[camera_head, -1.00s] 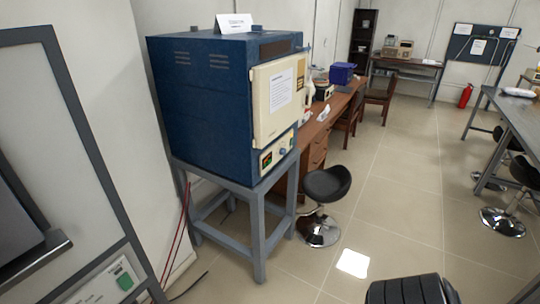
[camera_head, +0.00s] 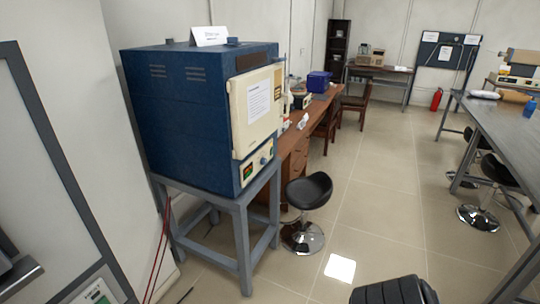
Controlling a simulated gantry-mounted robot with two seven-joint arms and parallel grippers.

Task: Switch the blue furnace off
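The blue furnace (camera_head: 185,115) stands on a grey metal stand (camera_head: 243,235) left of centre. Its cream door (camera_head: 257,108) is shut and faces right, with a paper sheet on it. Below the door is a cream control panel (camera_head: 257,163) with a small lit display (camera_head: 248,170) and a knob. The display shows some green and red, but its digits are too small to read. Neither of my grippers is in view.
A wooden desk (camera_head: 298,140) runs behind the furnace. A grey bench (camera_head: 505,125) is at right. Tiled floor (camera_head: 385,205) between is clear.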

